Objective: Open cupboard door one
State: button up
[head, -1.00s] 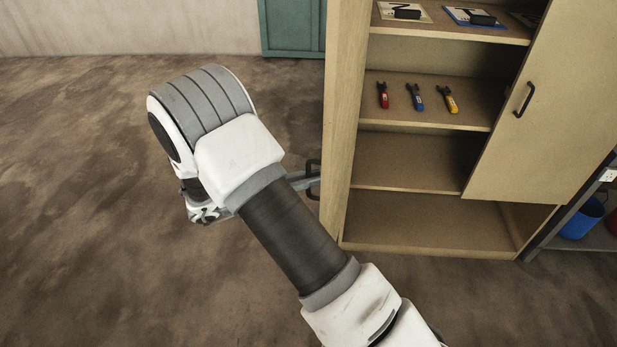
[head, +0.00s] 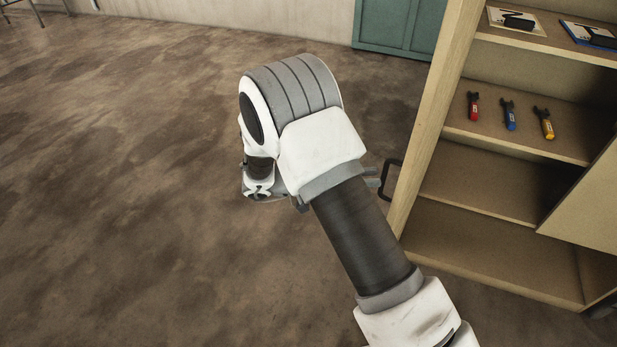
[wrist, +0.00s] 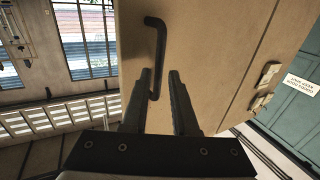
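The cupboard's left door stands swung open in the head view, seen nearly edge-on as a narrow wooden panel (head: 437,115). Its dark bar handle (head: 391,180) sticks out to the left. In the wrist view the door face (wrist: 215,50) fills the middle, with the handle (wrist: 160,45) upright on it. My gripper (wrist: 160,75) is open there, its two dark fingers apart, with the handle's lower end showing between their tips. In the head view my arm hides most of the gripper; a bit of finger shows just left of the handle. Contact cannot be told.
The cupboard's right door (head: 590,210) covers the right part of the shelves. Red, blue and yellow tools (head: 509,115) lie on a shelf. A teal cabinet (head: 398,25) stands against the back wall. The floor (head: 120,180) to the left is clear.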

jog(key=s+a, duration=0.1)
jog(key=a, duration=1.2)
jog(key=shift+s+a+b, duration=0.25)
jog(key=shift+a+b, duration=0.05)
